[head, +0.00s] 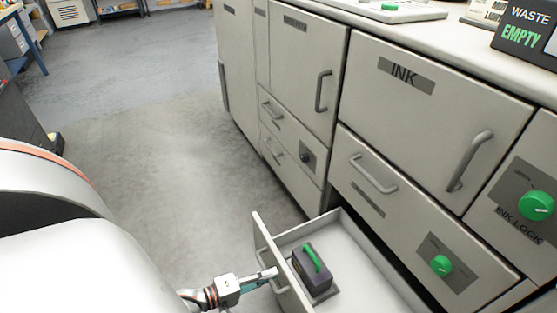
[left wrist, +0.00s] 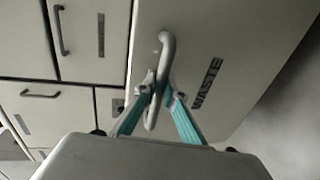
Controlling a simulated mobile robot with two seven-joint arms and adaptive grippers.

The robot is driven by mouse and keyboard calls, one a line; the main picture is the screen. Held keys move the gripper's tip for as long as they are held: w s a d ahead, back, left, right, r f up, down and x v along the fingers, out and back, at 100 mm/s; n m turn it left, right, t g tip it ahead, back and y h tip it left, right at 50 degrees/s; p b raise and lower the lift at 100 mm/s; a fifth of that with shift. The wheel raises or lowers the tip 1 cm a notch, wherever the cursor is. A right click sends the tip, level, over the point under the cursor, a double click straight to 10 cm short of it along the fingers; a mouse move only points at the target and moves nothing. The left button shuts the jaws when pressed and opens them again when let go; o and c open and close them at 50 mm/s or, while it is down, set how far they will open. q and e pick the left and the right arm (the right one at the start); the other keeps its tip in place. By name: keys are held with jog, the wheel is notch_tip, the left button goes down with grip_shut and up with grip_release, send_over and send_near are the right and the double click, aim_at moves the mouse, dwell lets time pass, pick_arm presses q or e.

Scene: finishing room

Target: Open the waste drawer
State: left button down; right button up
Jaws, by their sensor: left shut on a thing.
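The waste drawer (head: 372,272) stands pulled out from the cabinet at the bottom of the head view. A dark box with a green handle (head: 311,270) sits inside it, near the front. My left gripper (head: 268,274) is at the drawer's front. In the left wrist view, my left gripper (left wrist: 160,95) is shut on the curved grey drawer handle (left wrist: 166,45), one teal finger on each side. The front panel (left wrist: 235,45) beside it reads WASTE. My right gripper is not in view.
Above the open drawer are a closed drawer with a green knob (head: 441,265) and a closed INK door (head: 430,105). A green INK LOCK knob (head: 537,205) is at the right. A WASTE EMPTY sign (head: 526,32) stands on the counter. Grey floor (head: 150,150) is clear at left.

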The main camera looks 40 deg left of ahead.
pick_arm(q)
jog(key=shift+s+a, duration=0.2)
jog(key=shift+s, duration=0.1)
jog(key=c, duration=2.1)
grip_release()
jog(key=v, duration=1.2)
jog(key=shift+d, duration=0.1)
